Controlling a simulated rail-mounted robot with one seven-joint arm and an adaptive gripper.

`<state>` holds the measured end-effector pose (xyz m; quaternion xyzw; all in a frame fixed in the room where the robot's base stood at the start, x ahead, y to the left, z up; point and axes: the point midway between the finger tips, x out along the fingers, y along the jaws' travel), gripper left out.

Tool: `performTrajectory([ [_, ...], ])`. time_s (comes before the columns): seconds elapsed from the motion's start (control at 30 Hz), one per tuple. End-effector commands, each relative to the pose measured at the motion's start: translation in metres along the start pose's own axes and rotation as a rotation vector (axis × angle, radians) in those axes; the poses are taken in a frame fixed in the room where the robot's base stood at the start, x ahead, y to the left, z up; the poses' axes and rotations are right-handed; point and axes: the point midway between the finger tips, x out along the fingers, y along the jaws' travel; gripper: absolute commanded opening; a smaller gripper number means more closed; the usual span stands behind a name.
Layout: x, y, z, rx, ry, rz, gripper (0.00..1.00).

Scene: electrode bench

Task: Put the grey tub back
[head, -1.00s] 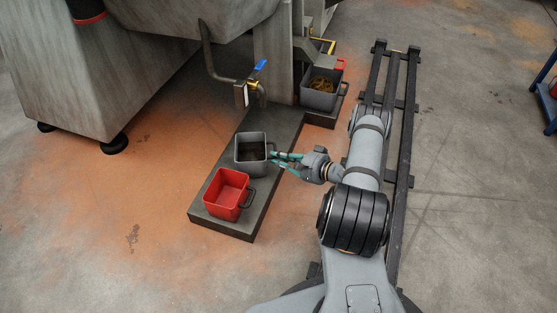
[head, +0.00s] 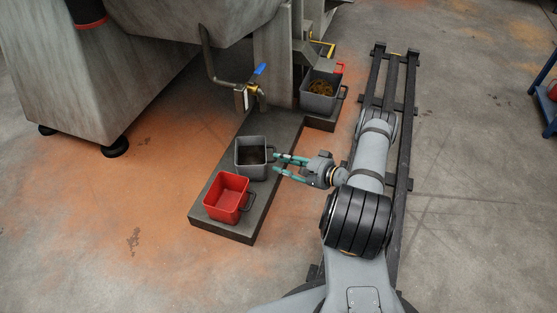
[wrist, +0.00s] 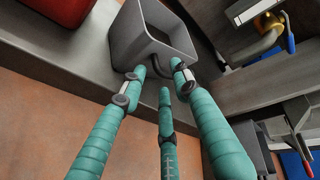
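My gripper (head: 277,163) has teal fingers, which are spread apart at the handle side of the tub. In the wrist view the tub (wrist: 127,37) is just beyond the fingertips (wrist: 160,78), and its handle shows between and beyond them. The fingers are not closed around it. Whether a fingertip touches the handle I cannot tell.
The red tub (head: 222,202) stands at the plinth's near end. Another grey tub (head: 318,103) with yellowish contents stands farther back. A blue-handled valve (head: 251,92) hangs over the plinth (head: 262,205). Floor to the plinth's left is clear.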

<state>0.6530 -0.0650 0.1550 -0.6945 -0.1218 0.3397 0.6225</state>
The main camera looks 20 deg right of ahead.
Motion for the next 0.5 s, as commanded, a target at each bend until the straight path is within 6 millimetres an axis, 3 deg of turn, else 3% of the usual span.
performTrajectory([
  [0.3,-0.071,-0.004,-0.001,0.003,0.004,0.000,0.31],
  [0.5,-0.095,-0.002,0.000,0.001,0.001,0.000,0.31],
])
